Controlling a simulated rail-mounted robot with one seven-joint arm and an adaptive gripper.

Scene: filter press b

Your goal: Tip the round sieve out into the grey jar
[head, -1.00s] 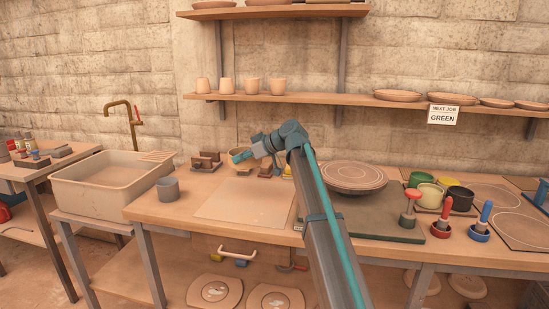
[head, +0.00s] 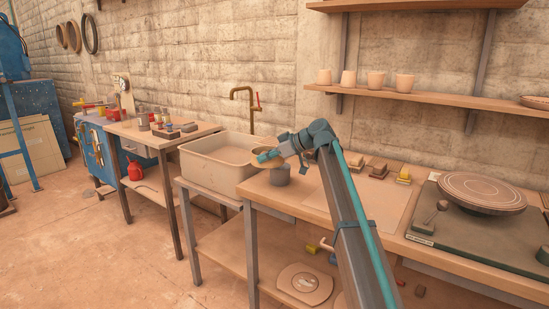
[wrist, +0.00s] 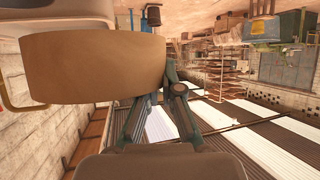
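The round sieve (head: 263,151), a tan shallow ring, is in my gripper (head: 280,158) near the left end of the workbench. Its broad tan wall (wrist: 95,70) fills the upper left of the wrist view, in front of my gripper's dark fingers (wrist: 168,78). The fingers appear closed on the sieve's edge, though the contact is partly hidden. The grey jar (head: 280,176) stands upright on the bench's left end, just below my gripper and the sieve. The inside of the sieve and the jar's mouth are not clearly visible.
The beige sink (head: 215,160) with a brass tap (head: 250,100) is just left and behind. A pale board (head: 330,200) lies right of the jar, with small blocks (head: 378,170) behind it. A round wheel disc (head: 482,190) sits farther right.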

